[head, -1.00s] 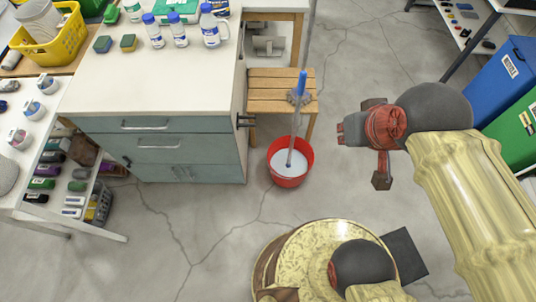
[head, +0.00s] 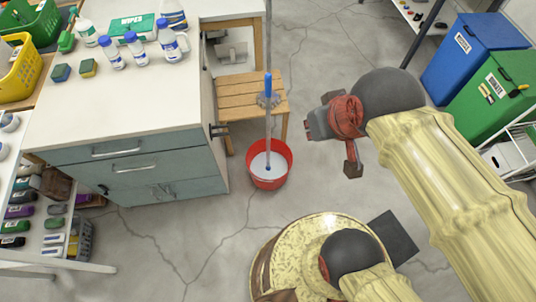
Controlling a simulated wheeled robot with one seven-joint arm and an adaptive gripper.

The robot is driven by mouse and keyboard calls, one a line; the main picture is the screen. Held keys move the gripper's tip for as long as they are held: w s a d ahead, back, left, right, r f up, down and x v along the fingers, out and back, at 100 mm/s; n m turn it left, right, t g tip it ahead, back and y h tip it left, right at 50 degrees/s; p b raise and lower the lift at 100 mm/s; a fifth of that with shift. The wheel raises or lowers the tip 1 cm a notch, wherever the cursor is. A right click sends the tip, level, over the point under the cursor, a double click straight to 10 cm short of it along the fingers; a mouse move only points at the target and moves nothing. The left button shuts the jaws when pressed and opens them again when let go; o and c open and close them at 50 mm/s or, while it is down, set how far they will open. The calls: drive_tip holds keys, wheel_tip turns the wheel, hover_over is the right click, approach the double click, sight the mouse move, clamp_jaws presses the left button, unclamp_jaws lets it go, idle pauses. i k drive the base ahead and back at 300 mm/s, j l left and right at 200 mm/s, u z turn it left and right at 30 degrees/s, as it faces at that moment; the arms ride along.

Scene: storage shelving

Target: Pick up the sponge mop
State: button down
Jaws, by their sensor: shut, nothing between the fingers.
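The sponge mop (head: 268,120) stands upright in a red bucket (head: 281,176), with a long grey pole, a blue sleeve and a grey lever fitting. Its lower end is in the pale contents of the bucket, so the sponge head is hidden. The pole runs up past the top edge of the head view. My gripper (head: 312,124) is to the right of the mop pole, pointing left towards it, apart from it. It is shut and empty.
A wooden stool (head: 245,88) stands just behind the bucket. A white-topped drawer cabinet (head: 130,95) is on the left, with bottles and sponges on it. Blue (head: 470,55) and green (head: 497,95) bins stand at right. Cracked floor is free in front of the bucket.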

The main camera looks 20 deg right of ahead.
sight(268, 76)
drive_tip(key=k, duration=1.1)
